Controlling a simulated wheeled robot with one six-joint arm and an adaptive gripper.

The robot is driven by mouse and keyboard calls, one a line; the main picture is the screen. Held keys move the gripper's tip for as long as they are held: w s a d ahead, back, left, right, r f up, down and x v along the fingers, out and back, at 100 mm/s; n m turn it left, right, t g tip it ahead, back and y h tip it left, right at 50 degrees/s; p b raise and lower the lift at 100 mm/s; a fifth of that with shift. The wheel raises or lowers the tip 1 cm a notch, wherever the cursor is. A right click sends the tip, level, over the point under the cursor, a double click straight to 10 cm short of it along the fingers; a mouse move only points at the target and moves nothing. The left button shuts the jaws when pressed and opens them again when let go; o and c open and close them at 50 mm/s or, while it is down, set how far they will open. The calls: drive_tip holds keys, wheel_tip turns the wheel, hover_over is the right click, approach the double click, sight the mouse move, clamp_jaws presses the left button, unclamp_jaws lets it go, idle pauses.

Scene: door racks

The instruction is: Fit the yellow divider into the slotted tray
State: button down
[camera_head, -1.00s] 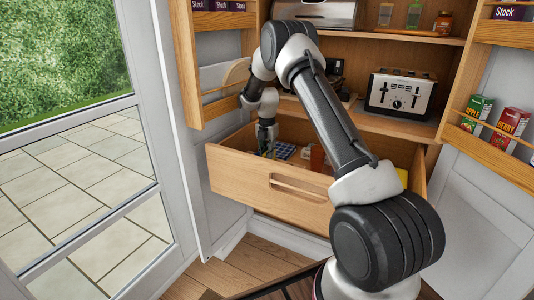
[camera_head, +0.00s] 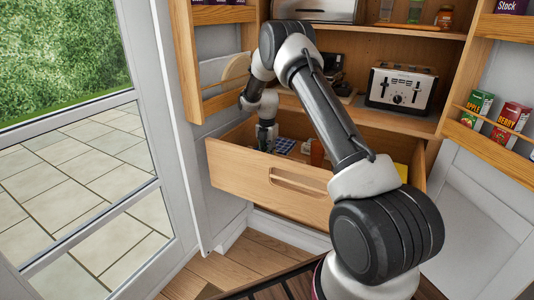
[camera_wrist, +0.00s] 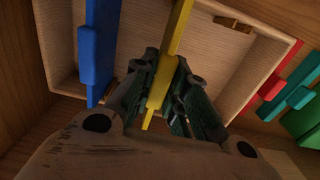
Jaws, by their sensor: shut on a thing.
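In the wrist view my gripper (camera_wrist: 165,88) is shut on the yellow divider (camera_wrist: 176,35), a long narrow bar running between the fingers. The pale wooden tray (camera_wrist: 252,68) lies beneath it; a brown slotted piece (camera_wrist: 234,24) shows on its floor side at the upper right. The divider overlaps the tray in the picture; whether it touches a slot I cannot tell. In the head view my gripper (camera_head: 266,137) reaches down into the open drawer (camera_head: 250,172). Its fingertips and the yellow divider are hidden there by the drawer front.
A blue divider (camera_wrist: 98,50) lies left of the yellow one, over the tray's left part. Red (camera_wrist: 275,87) and teal (camera_wrist: 292,93) pieces lie right of the tray. The drawer also holds a blue gridded item (camera_head: 285,146) and a brown box (camera_head: 317,153). A toaster (camera_head: 401,89) stands above.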

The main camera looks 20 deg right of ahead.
drive_tip(key=shift+f, duration=0.6)
drive_tip(key=c, duration=1.3)
unclamp_jaws()
drive_tip(key=shift+c, duration=0.2)
wheel_tip(320, 180, up, 12)
drive_tip(key=shift+f, duration=0.1)
